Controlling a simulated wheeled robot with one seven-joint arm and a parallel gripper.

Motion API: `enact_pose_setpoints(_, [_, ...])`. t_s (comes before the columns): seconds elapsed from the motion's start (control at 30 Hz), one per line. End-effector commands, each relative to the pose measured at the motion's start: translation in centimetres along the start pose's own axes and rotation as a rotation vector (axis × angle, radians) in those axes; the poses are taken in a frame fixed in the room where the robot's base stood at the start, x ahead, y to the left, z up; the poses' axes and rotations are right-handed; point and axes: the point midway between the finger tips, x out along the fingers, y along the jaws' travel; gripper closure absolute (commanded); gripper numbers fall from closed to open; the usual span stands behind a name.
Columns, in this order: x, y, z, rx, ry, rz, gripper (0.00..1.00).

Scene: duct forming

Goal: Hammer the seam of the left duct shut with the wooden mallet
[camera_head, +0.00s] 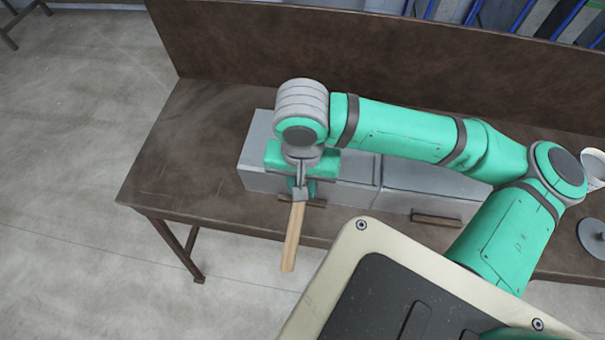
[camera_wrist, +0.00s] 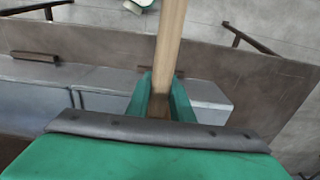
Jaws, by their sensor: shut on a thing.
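The wooden mallet's pale handle (camera_head: 293,238) is clamped in my gripper (camera_head: 301,187). It points toward the front of the bench, past the edge. In the wrist view the handle (camera_wrist: 170,40) rises between the two green fingers (camera_wrist: 163,98). I cannot make out the mallet's head in either view. The left duct (camera_head: 258,127), a grey metal box, lies on the bench under my gripper and is partly covered by it. In the wrist view the left duct (camera_wrist: 208,93) shows to the right of the fingers. Its seam cannot be made out.
The right duct (camera_head: 425,182) lies beside it, partly behind my arm. A small brown bar (camera_head: 437,219) is at its front. The brown bench (camera_head: 180,160) is clear at the left, with a tall backboard (camera_head: 300,45) behind. A grey disc (camera_head: 592,236) sits at the far right.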

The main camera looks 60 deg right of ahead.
Motion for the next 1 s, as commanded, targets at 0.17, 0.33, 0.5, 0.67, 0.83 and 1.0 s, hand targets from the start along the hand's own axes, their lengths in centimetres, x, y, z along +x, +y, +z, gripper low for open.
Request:
enact_pose_setpoints(0.17, [2.7, 0.0, 0.0, 0.0, 0.003, 0.0, 1.0])
enact_pose_setpoints(0.33, [-0.1, 0.0, -0.2, 0.0, 0.008, 0.001, 1.0])
enact_pose_setpoints(0.5, [-4.2, -0.1, -0.3, 0.0, 0.005, -0.002, 1.0])
enact_pose_setpoints(0.67, [-5.8, 0.0, -0.3, 0.001, 0.003, 0.0, 1.0])
enact_pose_setpoints(0.83, [-5.9, 0.0, -0.3, 0.001, 0.002, 0.0, 1.0])
enact_pose_setpoints(1.0, [-5.9, 0.0, -0.2, 0.001, 0.002, 0.0, 1.0])
